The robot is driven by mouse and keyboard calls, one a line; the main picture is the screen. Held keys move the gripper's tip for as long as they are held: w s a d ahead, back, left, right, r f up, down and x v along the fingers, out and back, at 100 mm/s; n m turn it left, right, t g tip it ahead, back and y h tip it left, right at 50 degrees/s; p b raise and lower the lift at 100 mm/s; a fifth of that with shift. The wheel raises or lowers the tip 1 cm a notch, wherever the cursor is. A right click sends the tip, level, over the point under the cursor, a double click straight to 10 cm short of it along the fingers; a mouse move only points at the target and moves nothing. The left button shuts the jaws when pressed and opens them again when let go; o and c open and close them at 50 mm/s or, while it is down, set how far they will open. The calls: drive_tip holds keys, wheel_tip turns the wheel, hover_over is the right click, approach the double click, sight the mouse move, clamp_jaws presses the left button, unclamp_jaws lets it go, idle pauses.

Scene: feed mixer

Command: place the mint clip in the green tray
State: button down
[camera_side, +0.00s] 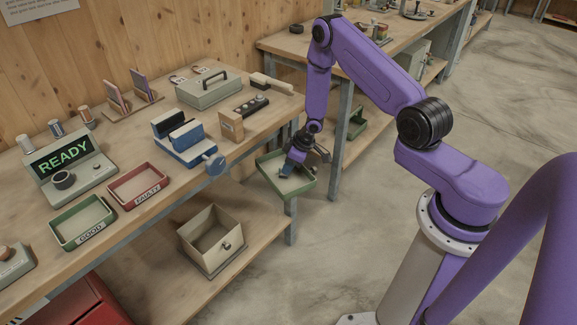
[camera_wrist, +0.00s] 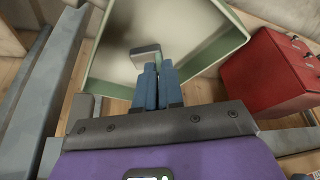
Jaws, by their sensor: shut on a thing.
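My gripper (camera_side: 287,174) reaches down over a green tray (camera_side: 308,186) at the right end of the front bench. In the wrist view the tray's pale green rim (camera_wrist: 232,42) surrounds a light floor, and my blue fingers (camera_wrist: 157,75) point into it. The fingers are closed together on a small grey-green piece, the mint clip (camera_wrist: 146,54), which shows at their tips over the tray floor. I cannot tell whether the clip touches the floor. In the side view the clip is too small to make out.
A second green tray marked GOOD (camera_side: 84,234) and a red tray marked FAULTY (camera_side: 138,199) lie on the bench at left. An open box (camera_side: 211,246) stands on the lower shelf. A red case (camera_wrist: 268,80) shows right of the tray in the wrist view.

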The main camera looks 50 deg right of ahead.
drive_tip(key=c, duration=1.3)
unclamp_jaws()
drive_tip(key=shift+f, duration=0.1)
drive_tip(key=shift+o, duration=0.2)
drive_tip(key=v, duration=1.2)
drive_tip(key=s+a+r+n+h, duration=0.1)
drive_tip(key=s+a+r+n, duration=0.15)
drive_tip(key=a+r, duration=0.4)
drive_tip(key=s+a+r+n+h, duration=0.1)
drive_tip(key=s+a+r, duration=0.3)
drive_tip(key=a+r, duration=0.3)
drive_tip(key=s+a+r+n+g, duration=0.1)
drive_tip(key=s+r, duration=0.3)
drive_tip(key=s, duration=0.7)
drive_tip(key=s+a+r+n+g, duration=0.1)
drive_tip(key=s+r+n+g, duration=0.2)
drive_tip(key=s, duration=0.9)
drive_tip(key=shift+a+r, duration=0.3)
drive_tip(key=shift+r, duration=0.15)
